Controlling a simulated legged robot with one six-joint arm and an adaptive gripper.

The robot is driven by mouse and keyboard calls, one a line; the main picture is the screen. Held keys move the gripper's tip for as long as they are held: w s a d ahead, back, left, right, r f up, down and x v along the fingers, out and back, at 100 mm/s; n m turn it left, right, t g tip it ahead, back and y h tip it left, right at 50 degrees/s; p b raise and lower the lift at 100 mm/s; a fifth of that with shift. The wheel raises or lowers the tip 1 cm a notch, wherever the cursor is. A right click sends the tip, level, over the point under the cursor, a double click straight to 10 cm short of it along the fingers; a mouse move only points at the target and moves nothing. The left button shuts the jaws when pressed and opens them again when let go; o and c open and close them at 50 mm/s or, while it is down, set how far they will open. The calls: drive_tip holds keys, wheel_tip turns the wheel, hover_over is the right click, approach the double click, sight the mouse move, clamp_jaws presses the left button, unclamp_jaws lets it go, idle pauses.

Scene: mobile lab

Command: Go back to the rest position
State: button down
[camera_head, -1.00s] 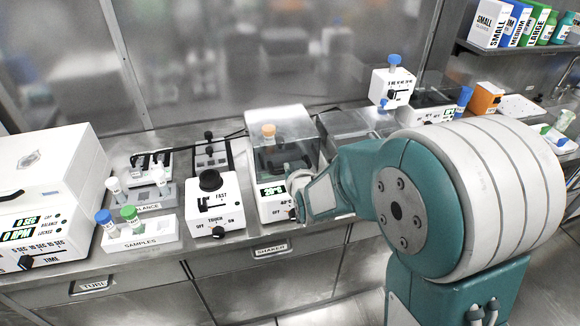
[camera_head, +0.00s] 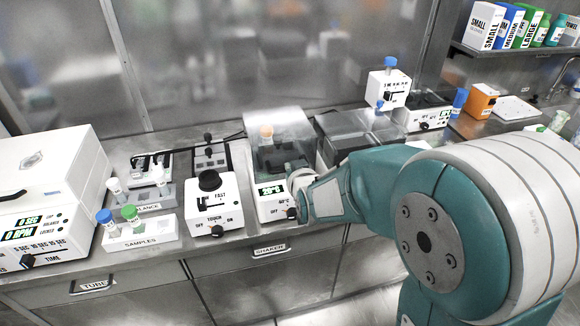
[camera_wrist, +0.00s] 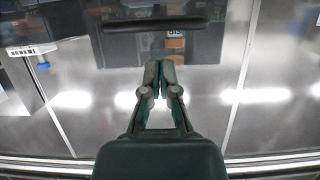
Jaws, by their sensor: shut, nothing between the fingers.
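My gripper (camera_wrist: 159,68) is shut and empty in the wrist view, its two fingertips together. In the head view my teal and white arm reaches in from the right. Its wrist end is in front of the shaker unit (camera_head: 271,205), a white box with a green display. The arm hides the unit's right part, and the gripper's fingers are hard to make out there.
To the left are a white knob device (camera_head: 213,212), a samples rack (camera_head: 140,238) with blue- and green-capped tubes, and a large white machine (camera_head: 45,175). A dark bar (camera_wrist: 155,25) crosses the wrist view.

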drive_tip(key=s+d+f, duration=0.1)
drive_tip(key=s+f, duration=0.2)
drive_tip(key=s, duration=0.3)
drive_tip(key=shift+s+f, duration=0.2)
drive_tip(key=shift+f, duration=0.15)
drive_tip(key=s+d+r+g+h, duration=0.1)
drive_tip(key=s+d+r+g, duration=0.1)
drive_tip(key=s, duration=0.5)
drive_tip(key=s+d+r+m+g, duration=0.1)
drive_tip(key=s+d+r+g, duration=0.2)
drive_tip(key=s, duration=0.5)
drive_tip(key=s+d+r+m+g+h, duration=0.1)
drive_tip(key=s+d+r+g, duration=0.2)
drive_tip(key=s+d+r, duration=0.2)
drive_tip(key=shift+s+r+h, duration=0.3)
drive_tip(key=shift+s+r, duration=0.1)
drive_tip(key=shift+s, duration=0.8)
